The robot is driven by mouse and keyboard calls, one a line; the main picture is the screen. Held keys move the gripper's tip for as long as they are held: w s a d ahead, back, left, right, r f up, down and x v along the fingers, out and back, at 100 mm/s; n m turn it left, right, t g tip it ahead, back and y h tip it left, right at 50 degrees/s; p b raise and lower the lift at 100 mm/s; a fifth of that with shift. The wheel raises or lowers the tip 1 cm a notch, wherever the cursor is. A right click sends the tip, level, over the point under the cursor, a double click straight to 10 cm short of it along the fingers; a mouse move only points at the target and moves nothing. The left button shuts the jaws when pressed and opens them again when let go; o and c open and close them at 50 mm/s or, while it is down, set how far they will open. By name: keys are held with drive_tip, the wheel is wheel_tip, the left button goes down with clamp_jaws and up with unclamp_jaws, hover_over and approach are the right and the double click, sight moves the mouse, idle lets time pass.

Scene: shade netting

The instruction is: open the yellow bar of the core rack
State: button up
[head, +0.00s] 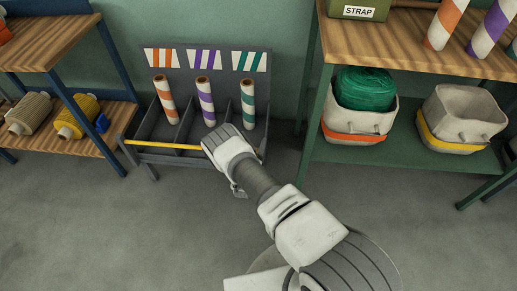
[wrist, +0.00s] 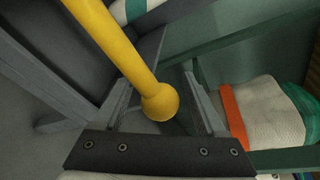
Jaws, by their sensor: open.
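The core rack (head: 150,122) is a dark grey, divided stand at the back, holding striped rolls in orange (head: 166,98), purple (head: 206,101) and green (head: 248,103). Its yellow bar (head: 165,145) lies across the front, roughly level. The bar's right end is hidden by my arm in the head view. In the wrist view, the yellow bar (wrist: 115,38) ends in a round knob (wrist: 160,102) between the fingers of my gripper (wrist: 160,85). The gripper is open around the knob; finger contact is not clear.
A green shelf (head: 415,165) at the right holds a bin with green netting (head: 365,88) and a bin with a yellow band (head: 463,112). A wooden shelf (head: 75,145) with spools stands left. The floor (head: 130,225) in front is clear.

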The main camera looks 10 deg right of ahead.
clamp_jaws()
idle(1.4)
